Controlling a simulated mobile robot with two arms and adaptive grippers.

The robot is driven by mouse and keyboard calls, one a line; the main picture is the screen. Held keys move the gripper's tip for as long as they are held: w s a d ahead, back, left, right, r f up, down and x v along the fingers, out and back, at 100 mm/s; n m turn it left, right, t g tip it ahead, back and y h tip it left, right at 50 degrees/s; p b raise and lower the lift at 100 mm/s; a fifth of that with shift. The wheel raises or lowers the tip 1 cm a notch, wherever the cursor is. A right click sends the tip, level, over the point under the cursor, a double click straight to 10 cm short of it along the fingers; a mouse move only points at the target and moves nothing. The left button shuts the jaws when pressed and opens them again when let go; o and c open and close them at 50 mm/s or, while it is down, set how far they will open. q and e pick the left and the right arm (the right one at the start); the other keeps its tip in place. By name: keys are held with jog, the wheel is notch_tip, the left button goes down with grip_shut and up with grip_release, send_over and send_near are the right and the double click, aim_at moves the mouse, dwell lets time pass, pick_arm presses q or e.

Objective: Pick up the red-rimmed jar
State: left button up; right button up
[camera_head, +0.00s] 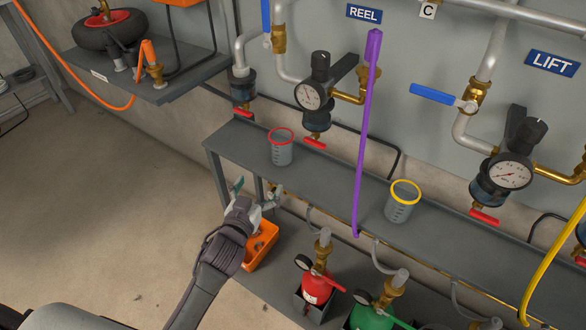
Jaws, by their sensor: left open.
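The red-rimmed jar (282,149) is a clear grey cup with a red rim. It stands upright near the left end of the grey shelf (330,178). My left gripper (256,188) is open and empty, in front of the shelf, below and to the left of the jar in the picture, apart from it. My right gripper is not in view.
A yellow-rimmed jar (402,203) stands further right on the shelf. A purple hose (366,130) hangs between the jars. A gauge (309,96) and filter hang above the shelf. An orange tray (262,246) and red bottle (317,286) are below.

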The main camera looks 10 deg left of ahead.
aim_at(275, 147)
pick_arm(q)
jog(key=shift+t, duration=0.6)
jog(key=w+r, duration=0.1)
jog(key=w, duration=0.1)
jog(key=w+r+b, duration=0.1)
jog(key=w, duration=0.2)
jog(key=w+r, duration=0.1)
jog(key=w, duration=0.2)
jog(key=shift+w+d+r+b, duration=0.2)
jog(key=shift+w+d+b, duration=0.05)
jog(key=shift+d+b, duration=0.15)
jog(key=shift+w+d+r+b, duration=0.1)
jog(key=shift+w+d+b, duration=0.1)
jog(key=shift+w, duration=0.8)
jog(key=shift+w+d+b, duration=0.15)
jog(key=shift+w+b, duration=0.05)
jog(key=shift+w, duration=0.75)
jog(key=shift+w+d+r+b, duration=0.1)
jog(key=shift+w+d+b, duration=0.1)
jog(key=shift+w, duration=0.8)
jog(key=c, duration=1.3)
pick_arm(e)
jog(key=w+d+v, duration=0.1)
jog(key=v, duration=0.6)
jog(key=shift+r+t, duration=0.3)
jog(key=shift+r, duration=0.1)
